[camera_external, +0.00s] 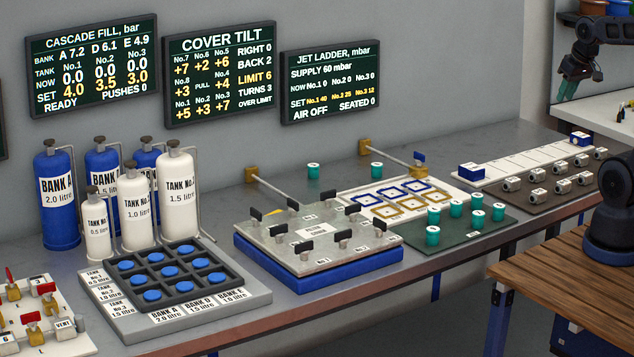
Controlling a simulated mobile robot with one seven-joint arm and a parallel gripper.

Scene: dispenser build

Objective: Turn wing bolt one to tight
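The grey filter cover (270,247) lies on a blue base (300,283) at the middle of the bench. Several black wing bolts stand around its face. The front row carries small labels that seem to read No.1, No.2 and No.3 from left to right. The front-left wing bolt (303,247), above the No.1 label, appears to be wing bolt one. The COVER TILT board (220,75) shows No.1 at +5, right 0, back 2, limit 6, turns 3, over limit. A dark jointed arm with a small end (572,80) shows at upper right, away from the cover; its finger state is unclear.
Tanks (137,210) and a grey tray (190,315) with blue discs stand left of the cover. Teal pegs on a green mat (470,236) and a white panel (350,190) stand right of it. A wooden table (560,270) is at right. Space above the cover is clear.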

